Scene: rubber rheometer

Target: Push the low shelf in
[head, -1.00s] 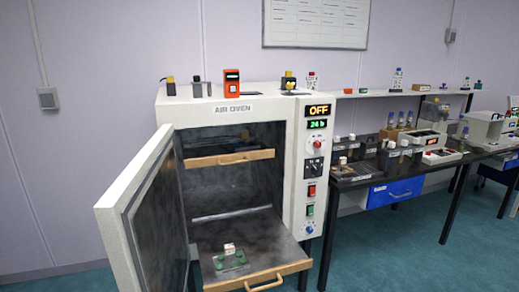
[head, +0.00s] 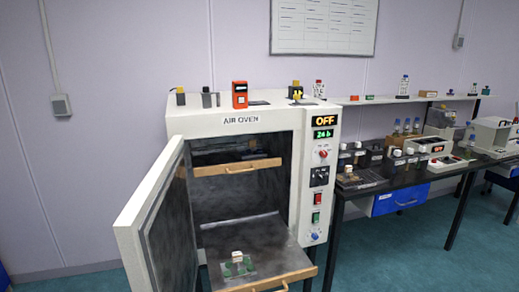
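The low shelf (head: 250,272) is pulled out of the air oven (head: 250,108), its wooden front bar (head: 272,281) in front of the open doorway. A small plate with green pieces (head: 238,268) and a white block (head: 237,256) rest on the shelf. The oven door (head: 150,220) stands wide open to the left. The upper shelf (head: 238,166), also with a wooden front bar, sits inside the oven. The display reads OFF. My gripper is not in view.
A dark bench (head: 430,172) with several instruments and a blue drawer (head: 400,197) stands right of the oven. Small items stand on the oven top, including an orange device (head: 240,94). Teal floor (head: 425,245) shows clear in front of the bench.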

